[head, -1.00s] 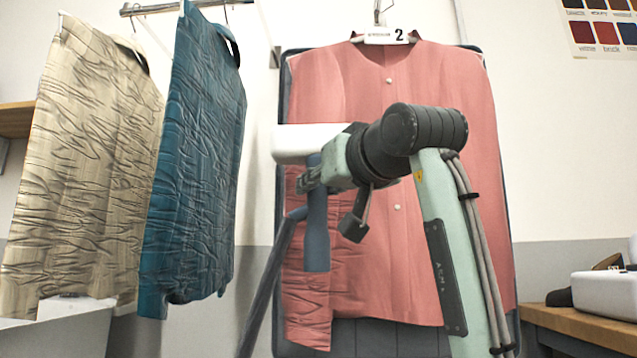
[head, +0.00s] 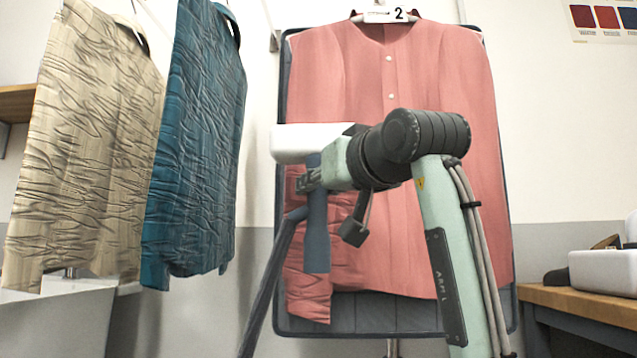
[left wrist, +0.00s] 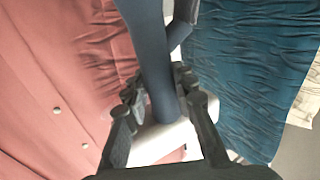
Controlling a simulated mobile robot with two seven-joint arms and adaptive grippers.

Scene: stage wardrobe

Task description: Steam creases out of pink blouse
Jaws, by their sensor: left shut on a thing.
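The pink blouse (head: 425,85) hangs on a hanger with a "2" tag, in front of a dark padded board. Its body looks mostly smooth; creases show on the sleeve at the lower left (head: 308,300). My left gripper (head: 308,182) is shut on the blue-grey handle of the steamer (head: 317,235). The steamer's white head (head: 300,142) lies over the blouse's left side; whether it touches the cloth I cannot tell. In the left wrist view the handle (left wrist: 155,65) runs between the fingers (left wrist: 160,105), with the pink blouse (left wrist: 45,90) at left. My arm hides part of the blouse.
A creased teal shirt (head: 195,150) and a creased beige shirt (head: 85,150) hang at left. A dark hose (head: 270,280) runs down from the steamer. A wooden table (head: 580,305) with a white object (head: 603,272) stands at right.

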